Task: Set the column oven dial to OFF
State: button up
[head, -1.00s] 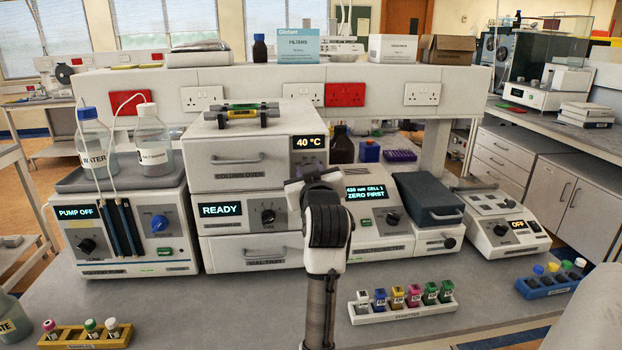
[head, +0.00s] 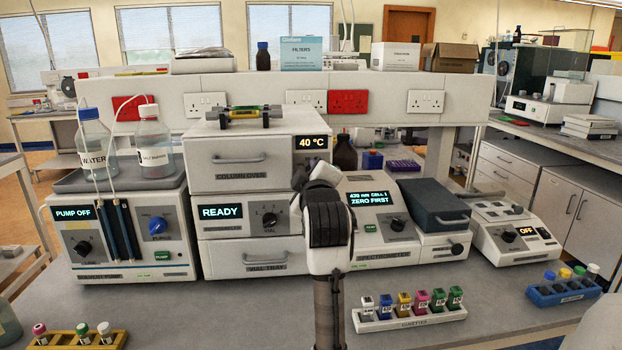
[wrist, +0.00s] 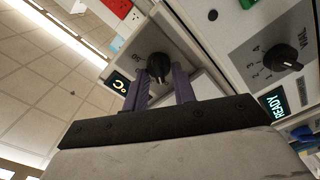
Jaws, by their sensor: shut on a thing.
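The column oven (head: 235,180) is the upper unit of the middle stack, and its lit display (head: 312,142) reads 40 °C. My gripper (head: 318,174) is up against the right end of the oven's front and hides its dial in the head view. In the wrist view, the black column oven dial (wrist: 158,66) sits between my two purple fingers, and my gripper (wrist: 160,84) is shut on it. The oven display (wrist: 120,86) shows partly there.
Below the oven is a unit with a READY display (head: 221,212) and a numbered knob (wrist: 284,57). The spectrometer (head: 385,240) stands close on the right. A rack of cuvettes (head: 410,318) is at the bench front. A column in a holder (head: 245,115) lies on the oven.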

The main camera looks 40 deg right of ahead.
jog(key=shift+n, duration=0.3)
jog(key=o, duration=1)
jog(key=b+v, duration=0.4)
jog(key=v, duration=0.9)
jog(key=shift+s+a, duration=0.15)
jog(key=shift+s, duration=0.25)
jog(key=shift+w+a, duration=0.1)
